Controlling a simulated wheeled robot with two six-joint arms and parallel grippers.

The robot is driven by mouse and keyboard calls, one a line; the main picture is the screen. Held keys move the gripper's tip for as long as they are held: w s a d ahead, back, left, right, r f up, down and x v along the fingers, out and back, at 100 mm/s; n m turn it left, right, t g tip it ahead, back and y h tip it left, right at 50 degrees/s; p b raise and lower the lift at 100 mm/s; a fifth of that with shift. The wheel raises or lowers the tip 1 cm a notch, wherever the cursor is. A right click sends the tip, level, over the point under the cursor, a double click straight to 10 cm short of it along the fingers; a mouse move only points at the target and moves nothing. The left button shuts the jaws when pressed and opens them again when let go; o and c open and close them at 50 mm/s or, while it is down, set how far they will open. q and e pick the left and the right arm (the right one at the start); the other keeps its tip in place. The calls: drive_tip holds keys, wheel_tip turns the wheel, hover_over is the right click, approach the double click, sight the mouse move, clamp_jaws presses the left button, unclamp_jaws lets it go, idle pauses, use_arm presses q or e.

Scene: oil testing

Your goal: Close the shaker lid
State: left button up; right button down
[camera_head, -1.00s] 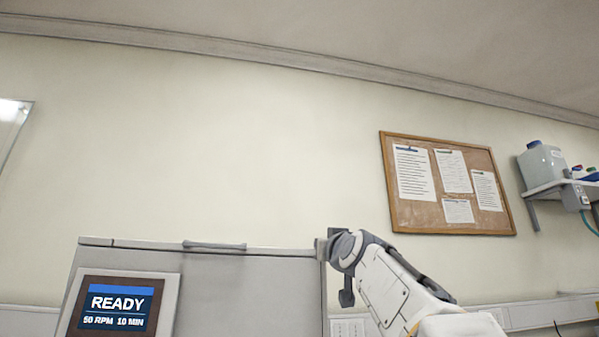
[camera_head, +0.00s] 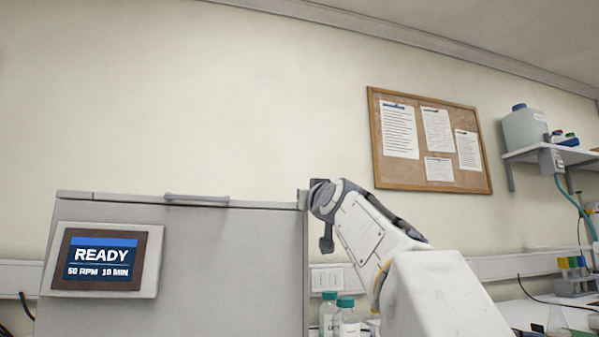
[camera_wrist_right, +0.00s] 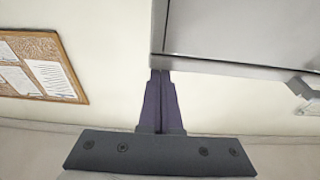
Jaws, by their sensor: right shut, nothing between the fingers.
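The shaker lid (camera_head: 180,265) stands raised as a tall grey panel at the left of the head view, with a bar handle (camera_head: 197,200) on its top edge. A screen reading READY, 50 RPM, 10 MIN (camera_head: 100,262) shows in front of it. My right gripper (camera_head: 304,198) is at the lid's top right corner. In the right wrist view its dark fingers (camera_wrist_right: 160,78) are shut with nothing between them, and their tips meet or overlap the edge of the lid (camera_wrist_right: 240,35). Contact cannot be told for sure. My left gripper is out of view.
Bottles with teal caps (camera_head: 345,315) stand low behind my right arm. A shelf (camera_head: 550,155) with a large container (camera_head: 524,130) is on the right wall, beside a cork board (camera_head: 430,180). The wall above the lid is clear.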

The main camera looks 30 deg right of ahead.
use_arm(q)
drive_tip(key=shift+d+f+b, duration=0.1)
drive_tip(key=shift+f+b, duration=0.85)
drive_tip(key=shift+b, duration=0.55)
use_arm(e)
drive_tip(key=r+v, duration=0.2)
drive_tip(key=v, duration=0.8)
drive_tip(key=shift+s+r, duration=0.15)
drive_tip(key=shift+s, duration=0.05)
drive_tip(key=shift+a, duration=0.1)
